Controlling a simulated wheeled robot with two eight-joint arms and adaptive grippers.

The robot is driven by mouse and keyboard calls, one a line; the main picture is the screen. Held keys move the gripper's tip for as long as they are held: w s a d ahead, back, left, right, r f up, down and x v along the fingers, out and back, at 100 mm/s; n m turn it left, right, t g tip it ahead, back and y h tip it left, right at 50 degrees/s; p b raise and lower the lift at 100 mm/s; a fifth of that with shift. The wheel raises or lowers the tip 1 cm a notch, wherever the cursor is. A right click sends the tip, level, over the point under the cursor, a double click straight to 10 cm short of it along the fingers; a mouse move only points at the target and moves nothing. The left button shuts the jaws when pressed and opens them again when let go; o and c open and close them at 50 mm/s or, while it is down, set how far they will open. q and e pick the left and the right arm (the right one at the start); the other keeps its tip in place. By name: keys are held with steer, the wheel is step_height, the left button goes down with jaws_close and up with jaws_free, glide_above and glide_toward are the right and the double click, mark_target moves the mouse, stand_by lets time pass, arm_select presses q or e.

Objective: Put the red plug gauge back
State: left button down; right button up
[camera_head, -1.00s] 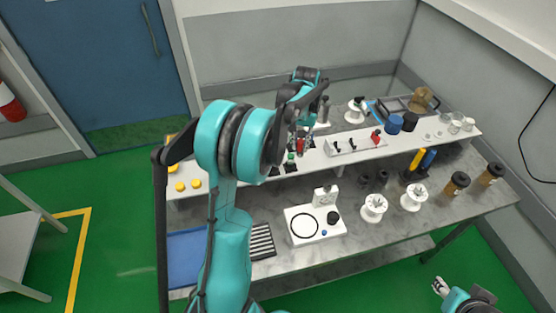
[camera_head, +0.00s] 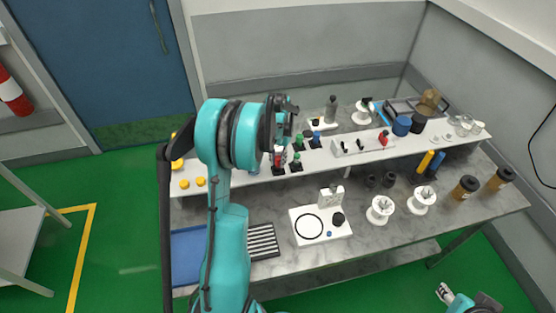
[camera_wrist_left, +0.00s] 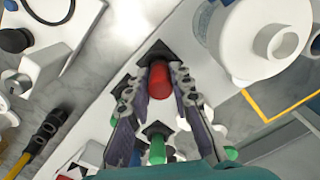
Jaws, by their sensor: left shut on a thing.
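The red plug gauge (camera_wrist_left: 160,80) is between the fingers of my left gripper (camera_wrist_left: 162,92) in the left wrist view. A black square base (camera_wrist_left: 155,50) shows right behind its end; I cannot tell whether the gauge is seated in it. In the head view the red gauge (camera_head: 279,158) is at the shelf, under my left gripper (camera_head: 280,143), partly covered by it. A green gauge (camera_head: 296,161) on a black base stands just to its right. My right gripper (camera_head: 446,293) is at the bottom right, away from the bench; its jaws are unclear.
Another green gauge (camera_head: 298,140) and a blue gauge (camera_head: 315,139) stand close by. A white block with a red part (camera_head: 383,139) is further right on the shelf (camera_head: 235,178). White spools (camera_head: 380,209) and a white device (camera_head: 320,224) stand on the lower bench.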

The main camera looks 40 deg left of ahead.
arm_select(q)
steer(key=c, duration=1.8)
jaws_free()
steer(key=shift+f, duration=0.1)
steer(key=o, duration=0.5)
steer(key=shift+c, duration=0.2)
